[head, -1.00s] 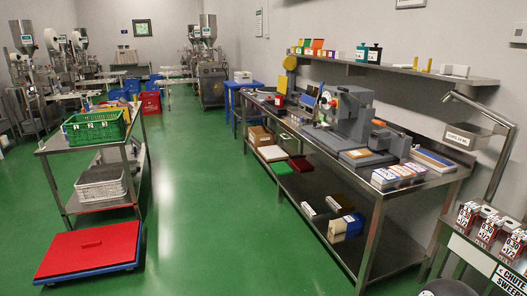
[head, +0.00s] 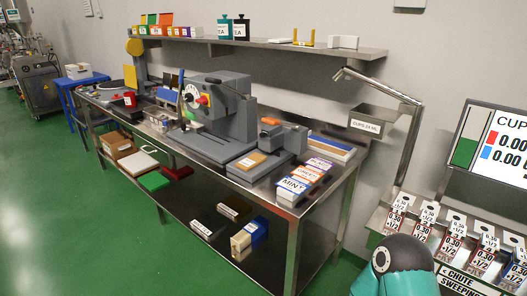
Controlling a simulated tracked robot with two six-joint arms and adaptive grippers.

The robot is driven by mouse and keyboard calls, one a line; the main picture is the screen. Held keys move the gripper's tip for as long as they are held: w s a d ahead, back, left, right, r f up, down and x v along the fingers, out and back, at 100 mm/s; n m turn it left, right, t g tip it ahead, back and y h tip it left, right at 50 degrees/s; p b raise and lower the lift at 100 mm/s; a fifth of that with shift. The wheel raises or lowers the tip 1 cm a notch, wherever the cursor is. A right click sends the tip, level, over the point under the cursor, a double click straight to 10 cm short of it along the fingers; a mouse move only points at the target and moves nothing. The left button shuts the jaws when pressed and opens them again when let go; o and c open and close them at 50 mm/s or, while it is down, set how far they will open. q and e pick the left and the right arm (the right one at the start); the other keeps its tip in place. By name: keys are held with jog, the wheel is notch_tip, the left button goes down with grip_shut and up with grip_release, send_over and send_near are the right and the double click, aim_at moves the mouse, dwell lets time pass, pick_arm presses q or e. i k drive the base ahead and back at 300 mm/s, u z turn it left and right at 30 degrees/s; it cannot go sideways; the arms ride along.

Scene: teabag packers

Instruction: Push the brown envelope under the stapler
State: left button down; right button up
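A small brown flat piece (head: 250,160), which looks like the brown envelope, lies on a pale plate on the steel workbench. Right behind it stands a low grey device with an orange top (head: 284,136), which looks like the stapler. The brown piece is in front of and to the left of the device's body; I cannot tell whether any of it is under the head. Neither of my grippers shows in the head view.
A large grey machine (head: 221,108) with a red knob stands left of the brown piece. Labelled boxes (head: 298,190), one reading MINT, are at the bench's front right. A shelf (head: 260,47) runs above.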

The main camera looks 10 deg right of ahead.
aim_at(248, 164)
jog(key=z, duration=0.4)
jog(key=i, duration=1.45)
jog(key=z, duration=0.55)
jog(key=k, duration=0.7)
jog(key=z, duration=0.25)
jog(key=i, duration=0.75)
jog(key=u, duration=0.15)
